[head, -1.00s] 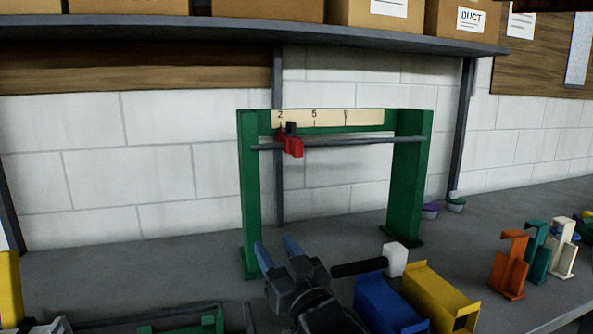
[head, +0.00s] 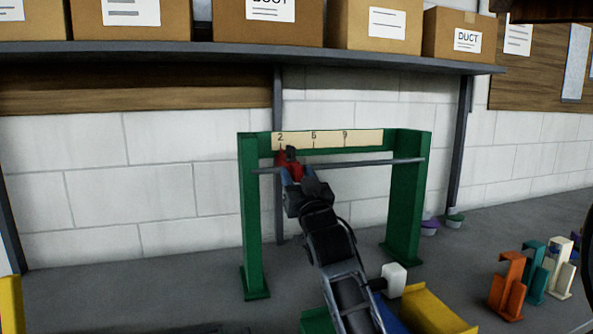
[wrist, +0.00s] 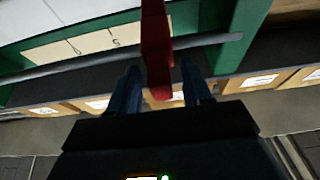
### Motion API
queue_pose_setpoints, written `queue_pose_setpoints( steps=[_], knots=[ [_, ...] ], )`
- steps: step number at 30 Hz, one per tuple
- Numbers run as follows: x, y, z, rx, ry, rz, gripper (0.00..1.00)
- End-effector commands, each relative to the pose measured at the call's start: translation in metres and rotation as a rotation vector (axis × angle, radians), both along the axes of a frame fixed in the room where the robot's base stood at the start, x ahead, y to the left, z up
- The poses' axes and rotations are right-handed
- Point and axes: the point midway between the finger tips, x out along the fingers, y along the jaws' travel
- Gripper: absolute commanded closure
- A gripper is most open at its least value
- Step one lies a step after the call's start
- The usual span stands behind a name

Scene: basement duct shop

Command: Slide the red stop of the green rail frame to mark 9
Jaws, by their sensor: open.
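The green rail frame (head: 408,205) stands on the bench, with a grey rod (head: 375,162) between its posts and a cream scale (head: 365,138) marked 2, 5 and 9 above. The red stop (head: 290,165) is on the rod near its left end, by mark 2. It also shows in the wrist view (wrist: 157,50). My gripper (head: 296,177) is just below and in front of the stop, reaching up to it. In the wrist view my gripper (wrist: 160,80) is open, one blue finger on each side of the stop's lower part, with gaps showing. The fingertips hide part of the stop in the head view.
A white block (head: 395,279) and a yellow bracket (head: 432,308) stand near the frame's right foot. Orange (head: 508,285), teal and cream holders stand farther right. A shelf (head: 330,57) with boxes (head: 375,25) hangs above the frame. The rod right of the stop is clear.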

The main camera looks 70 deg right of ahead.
Motion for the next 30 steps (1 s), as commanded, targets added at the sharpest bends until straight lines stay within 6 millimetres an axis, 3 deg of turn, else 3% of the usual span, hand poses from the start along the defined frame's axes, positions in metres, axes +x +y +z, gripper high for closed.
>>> queue_pose_setpoints(
  steps=[13,28,30],
  knots=[
    [0.0072,-0.0085,0.004,0.0,0.001,0.0,0.52],
    [0.007,-0.0083,0.0041,0.0,0.0,0.0,1.0],
    [0.007,-0.0083,0.0041,0.0,0.0,0.0,1.0]
  ],
)
